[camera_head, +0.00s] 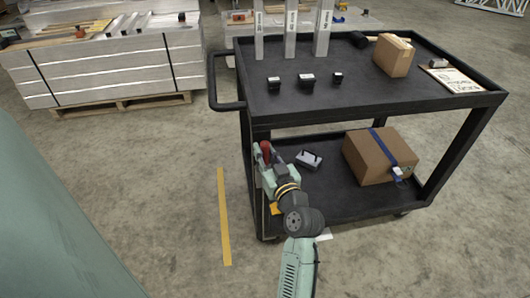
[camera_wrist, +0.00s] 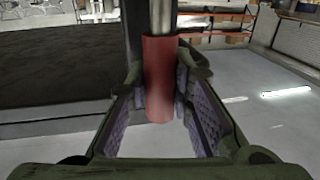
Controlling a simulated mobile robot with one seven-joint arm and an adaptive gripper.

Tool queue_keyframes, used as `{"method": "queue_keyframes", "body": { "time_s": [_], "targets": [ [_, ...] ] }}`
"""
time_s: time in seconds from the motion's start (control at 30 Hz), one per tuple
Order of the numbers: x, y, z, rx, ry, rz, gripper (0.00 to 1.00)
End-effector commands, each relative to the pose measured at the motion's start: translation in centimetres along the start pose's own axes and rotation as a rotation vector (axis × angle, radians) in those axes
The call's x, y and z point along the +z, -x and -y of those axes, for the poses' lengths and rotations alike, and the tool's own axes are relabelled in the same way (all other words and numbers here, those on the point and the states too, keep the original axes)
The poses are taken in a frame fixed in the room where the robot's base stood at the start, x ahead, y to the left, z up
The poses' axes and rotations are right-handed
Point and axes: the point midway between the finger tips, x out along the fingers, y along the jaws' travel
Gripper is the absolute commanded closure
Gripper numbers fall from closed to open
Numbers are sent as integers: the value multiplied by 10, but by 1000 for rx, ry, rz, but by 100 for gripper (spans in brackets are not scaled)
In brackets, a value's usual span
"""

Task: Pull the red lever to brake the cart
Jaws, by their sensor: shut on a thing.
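The red lever (camera_head: 265,148) stands at the left front corner of the black cart (camera_head: 420,87), by the lower shelf. In the wrist view the red lever grip (camera_wrist: 160,75) hangs on a metal rod between the two fingers of my gripper (camera_wrist: 163,95). My gripper (camera_head: 262,160) is at the lever in the head view, with the fingers closed around its red grip. The lower end of the red grip is free below the fingertips in the wrist view.
The lower shelf holds a taped cardboard box (camera_head: 365,155) and a small grey device (camera_head: 309,159). A yellow floor line (camera_head: 224,215) lies left; the floor there is clear.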

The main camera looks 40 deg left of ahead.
Motion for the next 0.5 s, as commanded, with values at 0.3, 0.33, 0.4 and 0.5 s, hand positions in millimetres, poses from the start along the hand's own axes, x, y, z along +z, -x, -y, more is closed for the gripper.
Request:
{"method": "queue_keyframes", "body": {
  "time_s": [0.3, 0.33, 0.4, 0.5],
  "targets": [
    [0, 0, 0, 0, 0, 0, 100],
    [0, 0, 0, 0, 0, 0, 100],
    [0, 0, 0, 0, 0, 0, 100],
    [0, 0, 0, 0, 0, 0, 100]
  ]
}}
